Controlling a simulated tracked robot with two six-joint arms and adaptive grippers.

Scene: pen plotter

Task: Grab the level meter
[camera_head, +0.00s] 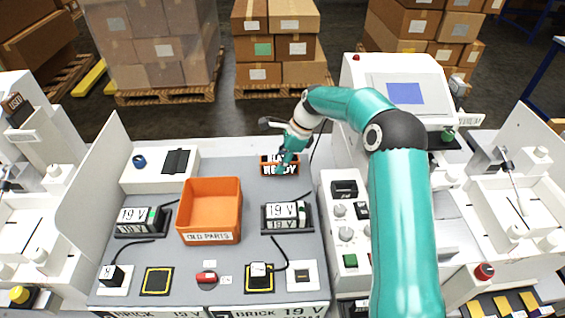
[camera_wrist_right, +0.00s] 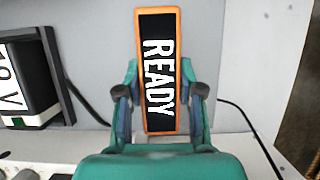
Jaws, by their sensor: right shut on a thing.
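An orange-framed device with a black display reading READY, which looks like the level meter (camera_head: 266,169), is at the back of the grey worktop in the head view. In the right wrist view the level meter (camera_wrist_right: 158,75) lies between the two fingers, its text running sideways. My right gripper (camera_head: 284,163) reaches it from above with the teal arm coming from the right. In the wrist view the right gripper (camera_wrist_right: 160,100) is shut on the meter's two long sides. I cannot tell whether the meter still touches the worktop. My left gripper is not in view.
An orange OLD PARTS bin (camera_head: 209,237) stands left of centre. Black-based units reading 19 V flank it, one left (camera_head: 139,217) and one right (camera_head: 287,225). A white control panel (camera_head: 347,275) and a white machine (camera_head: 405,88) stand at right. A dark cable (camera_wrist_right: 250,125) runs near the gripper.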

